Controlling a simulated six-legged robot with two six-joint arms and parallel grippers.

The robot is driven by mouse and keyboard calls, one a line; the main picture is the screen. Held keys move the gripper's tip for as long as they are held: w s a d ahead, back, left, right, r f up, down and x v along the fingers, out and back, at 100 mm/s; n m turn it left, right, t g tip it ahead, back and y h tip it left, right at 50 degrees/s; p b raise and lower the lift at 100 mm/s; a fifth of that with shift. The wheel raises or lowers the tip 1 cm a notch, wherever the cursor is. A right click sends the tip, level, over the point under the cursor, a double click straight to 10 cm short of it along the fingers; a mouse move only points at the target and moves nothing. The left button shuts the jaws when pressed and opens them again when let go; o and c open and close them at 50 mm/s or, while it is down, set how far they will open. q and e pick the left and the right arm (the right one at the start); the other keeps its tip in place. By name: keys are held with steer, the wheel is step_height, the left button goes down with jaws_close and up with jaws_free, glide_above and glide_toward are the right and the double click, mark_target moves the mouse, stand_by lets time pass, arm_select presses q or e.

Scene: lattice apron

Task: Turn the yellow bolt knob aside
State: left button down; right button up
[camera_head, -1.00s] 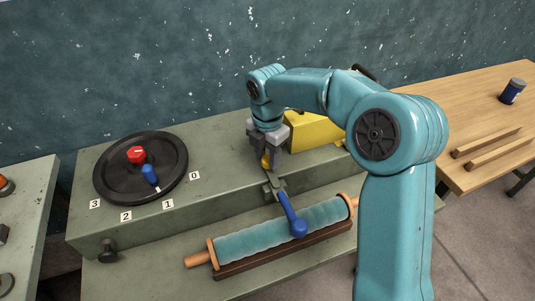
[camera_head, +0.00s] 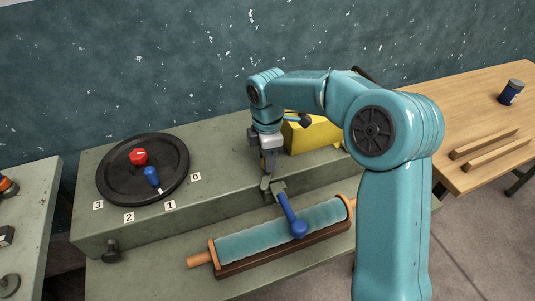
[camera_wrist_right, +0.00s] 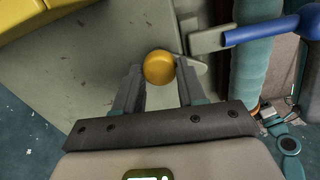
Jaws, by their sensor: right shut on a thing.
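The yellow bolt knob (camera_wrist_right: 159,67) shows round and bright in the right wrist view, between the two fingertips of my right gripper (camera_wrist_right: 158,75). My right gripper (camera_head: 268,164) is shut on it, pointing down at the grey bench top. In the head view the fingers hide the knob. Just in front of the fingers is a grey bracket with a blue-handled lever (camera_head: 292,215), whose blue end also shows in the right wrist view (camera_wrist_right: 265,32). My left gripper is not in view.
A teal roller (camera_head: 250,243) with wooden ends lies in front. A yellow block (camera_head: 312,135) stands close behind my right gripper. A black dial (camera_head: 115,180) with red and blue knobs is at left. A wooden table (camera_head: 480,110) stands at right.

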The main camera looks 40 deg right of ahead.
steer(key=m, duration=0.5)
steer(key=shift+w+d+r+m, duration=0.1)
steer(key=shift+r+m, duration=0.05)
steer(key=shift+m, duration=0.15)
steer(key=m, duration=0.5)
steer(key=shift+p, duration=0.3)
steer(key=shift+m, duration=0.3)
steer(key=o, duration=1.1)
step_height(320, 180, up, 16)
steer(key=shift+r+p, duration=0.15)
steer(key=shift+p, duration=0.85)
steer(key=shift+s, duration=0.2)
